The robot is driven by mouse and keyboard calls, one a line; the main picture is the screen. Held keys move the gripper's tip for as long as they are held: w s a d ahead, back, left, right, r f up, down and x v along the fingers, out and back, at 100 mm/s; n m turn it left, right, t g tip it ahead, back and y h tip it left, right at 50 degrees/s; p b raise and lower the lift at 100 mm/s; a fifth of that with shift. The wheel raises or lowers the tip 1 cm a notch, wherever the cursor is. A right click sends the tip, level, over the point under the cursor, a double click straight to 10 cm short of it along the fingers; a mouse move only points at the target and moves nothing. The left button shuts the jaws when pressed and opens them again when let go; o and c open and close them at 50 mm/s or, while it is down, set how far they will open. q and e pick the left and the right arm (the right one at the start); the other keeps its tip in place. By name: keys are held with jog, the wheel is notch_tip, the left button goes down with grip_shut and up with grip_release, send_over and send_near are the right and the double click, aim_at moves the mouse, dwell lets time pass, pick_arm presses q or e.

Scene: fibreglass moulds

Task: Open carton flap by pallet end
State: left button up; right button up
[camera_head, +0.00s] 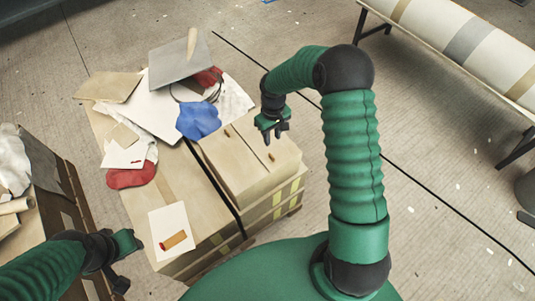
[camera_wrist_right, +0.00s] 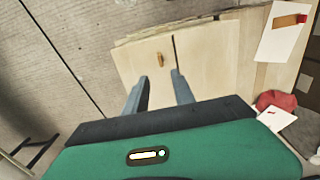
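A cardboard carton (camera_head: 243,180) with pale top flaps stands on the near right end of a loaded pallet. A small brown tab sits on the flap (camera_head: 284,150), and this flap also shows in the right wrist view (camera_wrist_right: 142,62) with a seam beside it. My right gripper (camera_head: 273,130) hangs above the carton's far right edge, its fingers pointing down. In the right wrist view its two fingers (camera_wrist_right: 158,84) are apart with nothing between them, short of the tab. My left gripper (camera_head: 128,264) is low at the left, beside the pallet load; its fingers are unclear.
A grey board (camera_head: 180,62), white sheets, a blue cloth (camera_head: 198,120) and a red cloth (camera_head: 131,176) lie on the load. A white card (camera_head: 172,222) with an orange-brown piece lies near. A large roll (camera_head: 465,45) on a stand is at right.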

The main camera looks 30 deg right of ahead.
aim_at(271, 155)
notch_tip(271, 155, down, 13)
jog(key=shift+w+r, duration=0.1)
jog(key=shift+w, duration=0.05)
grip_shut()
dwell(1.4)
